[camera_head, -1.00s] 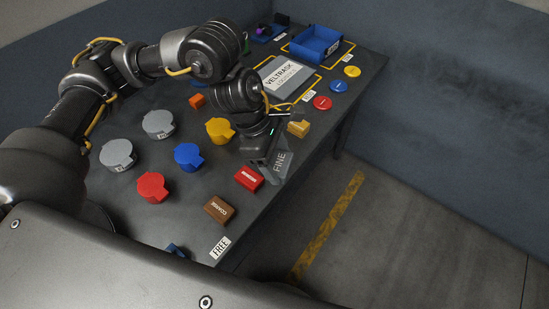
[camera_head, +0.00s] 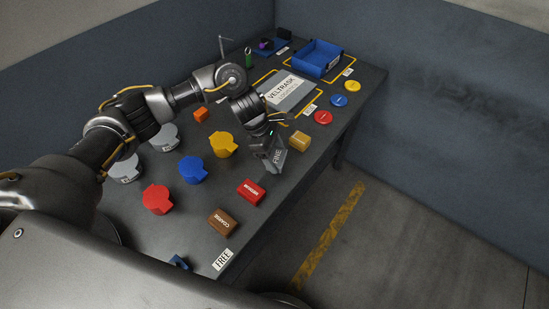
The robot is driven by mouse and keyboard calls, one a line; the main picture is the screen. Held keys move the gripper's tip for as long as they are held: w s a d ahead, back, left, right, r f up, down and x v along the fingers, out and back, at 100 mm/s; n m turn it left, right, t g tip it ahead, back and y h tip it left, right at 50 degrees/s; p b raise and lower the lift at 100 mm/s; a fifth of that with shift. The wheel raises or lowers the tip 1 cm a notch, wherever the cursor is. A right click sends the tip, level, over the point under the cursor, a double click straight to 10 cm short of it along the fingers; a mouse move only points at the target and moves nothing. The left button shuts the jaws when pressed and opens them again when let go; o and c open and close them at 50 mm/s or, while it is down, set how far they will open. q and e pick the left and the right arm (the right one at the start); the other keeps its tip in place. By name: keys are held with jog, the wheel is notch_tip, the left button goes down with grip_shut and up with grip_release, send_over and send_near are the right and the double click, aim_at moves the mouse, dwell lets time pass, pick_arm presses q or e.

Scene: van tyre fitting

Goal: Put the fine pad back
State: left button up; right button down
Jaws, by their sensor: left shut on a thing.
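The fine pad (camera_head: 279,157) is a grey piece lettered "FINE". My left gripper (camera_head: 267,149) is shut on it and holds it tilted near the right edge of the table; I cannot tell whether it touches the table. A red pad lettered "MEDIUM" (camera_head: 251,190) and a brown pad lettered "COARSE" (camera_head: 222,221) lie in front of it along the same edge. A tan block (camera_head: 299,141) lies just behind and right of the held pad, its lettering unreadable. My right gripper is not in view.
Yellow (camera_head: 224,143), blue (camera_head: 193,169), red (camera_head: 157,199) and grey (camera_head: 124,169) lidded pots stand left. A "VELTRASK" panel (camera_head: 287,92), a blue bin (camera_head: 317,57) and coloured discs (camera_head: 323,117) stand farther back. A "FREE" label (camera_head: 222,260) marks the near edge.

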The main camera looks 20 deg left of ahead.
aim_at(275, 161)
pick_arm(q)
jog(key=shift+w+a+f, duration=0.15)
jog(key=shift+w+f, duration=0.1)
jog(key=shift+f, duration=0.1)
notch_tip(275, 161, down, 3)
jog(key=shift+w+r+p, duration=0.1)
jog(key=shift+p, duration=0.95)
jog(key=shift+f, duration=0.2)
jog(key=shift+f+b, duration=0.15)
jog(key=shift+b, duration=0.2)
jog(key=o, duration=1.1)
